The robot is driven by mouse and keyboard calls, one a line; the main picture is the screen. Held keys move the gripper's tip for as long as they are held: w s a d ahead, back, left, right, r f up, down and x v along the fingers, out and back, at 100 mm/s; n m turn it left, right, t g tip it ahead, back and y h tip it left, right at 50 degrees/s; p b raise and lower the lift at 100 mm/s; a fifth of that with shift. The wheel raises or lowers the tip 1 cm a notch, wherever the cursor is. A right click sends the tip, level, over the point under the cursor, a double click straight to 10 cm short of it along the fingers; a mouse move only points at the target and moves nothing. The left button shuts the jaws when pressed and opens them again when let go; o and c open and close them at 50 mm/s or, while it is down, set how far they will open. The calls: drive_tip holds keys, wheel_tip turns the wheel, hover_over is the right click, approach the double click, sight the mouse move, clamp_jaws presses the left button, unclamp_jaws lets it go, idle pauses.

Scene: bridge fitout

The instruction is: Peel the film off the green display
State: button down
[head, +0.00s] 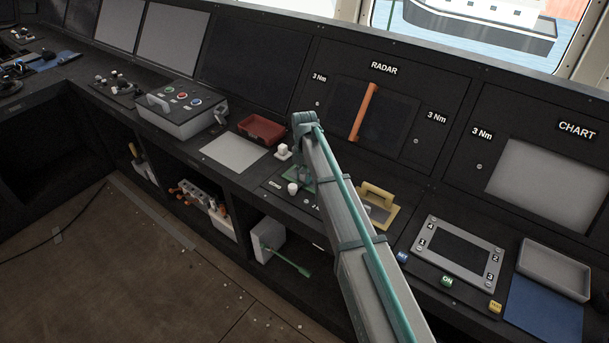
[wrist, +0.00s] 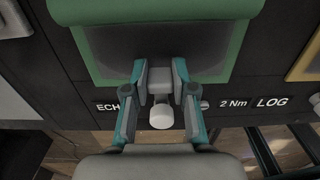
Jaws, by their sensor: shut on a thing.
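The green display (wrist: 235,45) fills the top of the wrist view, with a green frame around a grey pane and a thick green bar across the top. In the head view the green display (head: 297,182) is mostly hidden behind my arm. My gripper (wrist: 160,80) has its two pads close together over the lower middle edge of the display. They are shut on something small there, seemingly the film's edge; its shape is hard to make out. A white knob (wrist: 162,117) shows just below the pads, between the ECHO and LOG labels.
A yellow-framed panel with a raised handle (head: 377,197) stands to the right. A second white knob (head: 283,152) is behind to the left, near a red tray (head: 261,128). The radar screen (head: 375,115) with an orange bar rises behind. A grey tray (head: 554,268) lies far right.

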sight(304, 174)
drive_tip(key=shift+r, duration=0.2)
drive_tip(key=shift+r+p, duration=1.55)
drive_tip(key=shift+r, duration=1.4)
drive_tip(key=shift+m, duration=1.2)
drive_tip(key=shift+s+d+m, duration=0.1)
drive_tip(key=shift+s+m, duration=0.2)
drive_tip(key=shift+m, duration=0.9)
drive_tip(key=s+m, duration=0.1)
drive_tip(key=m, duration=0.1)
drive_tip(key=s+d+m, duration=0.1)
drive_tip(key=m, duration=0.1)
drive_tip(key=shift+s+r+m, duration=0.1)
drive_tip(key=shift+s+m, duration=0.1)
drive_tip(key=shift+m, duration=0.2)
drive_tip(key=s+d+r+m+b, duration=0.1)
drive_tip(key=s+d+m, duration=0.7)
drive_tip(key=d+m, duration=0.2)
drive_tip(key=s+d+r+m+b, duration=0.2)
drive_tip(key=s+d+m, duration=0.6)
drive_tip(key=d+m, duration=0.2)
drive_tip(key=shift+d, duration=0.85)
